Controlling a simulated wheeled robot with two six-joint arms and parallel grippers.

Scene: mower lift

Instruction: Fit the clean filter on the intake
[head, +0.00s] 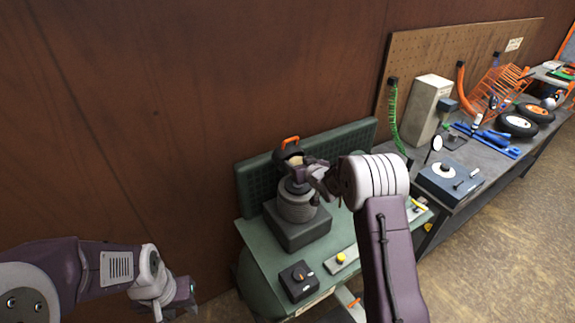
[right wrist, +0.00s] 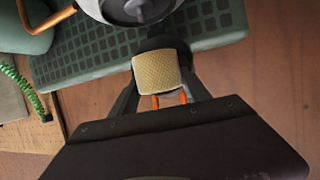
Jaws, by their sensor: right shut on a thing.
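The clean filter (right wrist: 157,74) is a pale cream mesh block between the fingers of my right gripper (right wrist: 158,88). In the head view my right gripper (head: 312,172) is at the top of the grey finned engine (head: 297,204), and a cream patch of the filter (head: 296,158) shows beside it. A black part with an orange handle (head: 290,141) stands just behind. In the wrist view, a dark round part, perhaps the intake, lies against the filter; I cannot tell whether the filter is seated. My left gripper (head: 181,297) is low at the left, away from the bench, its fingers unclear.
The engine stands on a green bench (head: 262,252) with a perforated back panel (head: 247,187). A small black box with a knob (head: 298,281) sits at the front. A grey workbench with tools and wheels (head: 519,124) runs to the right.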

